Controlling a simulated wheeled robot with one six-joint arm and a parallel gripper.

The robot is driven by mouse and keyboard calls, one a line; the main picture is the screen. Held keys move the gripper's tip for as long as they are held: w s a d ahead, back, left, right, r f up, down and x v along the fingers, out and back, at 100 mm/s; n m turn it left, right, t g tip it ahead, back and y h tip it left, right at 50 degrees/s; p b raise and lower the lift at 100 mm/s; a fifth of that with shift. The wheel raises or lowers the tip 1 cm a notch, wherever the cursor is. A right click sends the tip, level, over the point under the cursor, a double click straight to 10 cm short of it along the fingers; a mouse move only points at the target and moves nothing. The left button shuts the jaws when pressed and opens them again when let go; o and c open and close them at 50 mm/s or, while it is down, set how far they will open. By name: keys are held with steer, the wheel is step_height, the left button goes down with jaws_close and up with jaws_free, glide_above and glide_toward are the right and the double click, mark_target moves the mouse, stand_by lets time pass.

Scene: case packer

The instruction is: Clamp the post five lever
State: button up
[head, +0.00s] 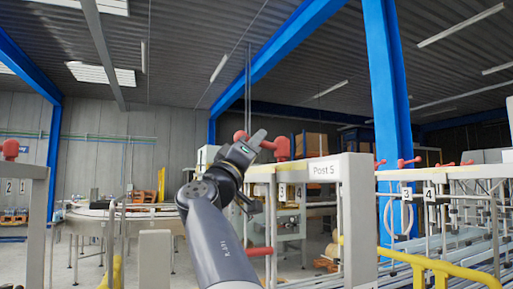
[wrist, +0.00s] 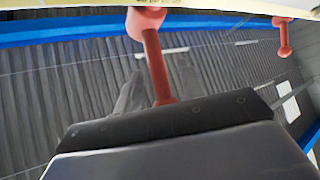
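The white post labelled "Post 5" (head: 322,170) stands right of centre in the head view. A red lever (head: 282,147) is on top of the rail just left of the label, with its arm pointing left towards my gripper (head: 256,142). A red end (head: 240,135) shows on the gripper's far left side. In the wrist view the red lever (wrist: 152,52) runs from its thick hub at the top down behind the dark edge of my gripper (wrist: 165,118). Its far end is hidden there. I cannot tell whether the fingers are closed on it.
Another red lever (head: 262,251) sticks out lower on the frame. A red lever (wrist: 284,40) shows at the wrist view's top right. A round conveyor table (head: 95,213) is at left.

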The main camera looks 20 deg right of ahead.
steer(key=b+v, duration=0.4)
steer(key=v, duration=0.5)
steer(key=shift+b, duration=0.4)
steer(key=shift+f, duration=0.1)
steer(key=p+x, duration=0.7)
steer(key=x, duration=0.4)
steer(key=shift+s+t+y, duration=0.15)
steer(key=shift+t+y, duration=0.15)
steer(key=shift+s+a+n+t+y, duration=0.1)
steer(key=shift+s+n+t+y, duration=0.2)
steer(key=shift+t, duration=0.1)
steer(key=shift+w, duration=0.15)
steer(key=shift+f, duration=0.1)
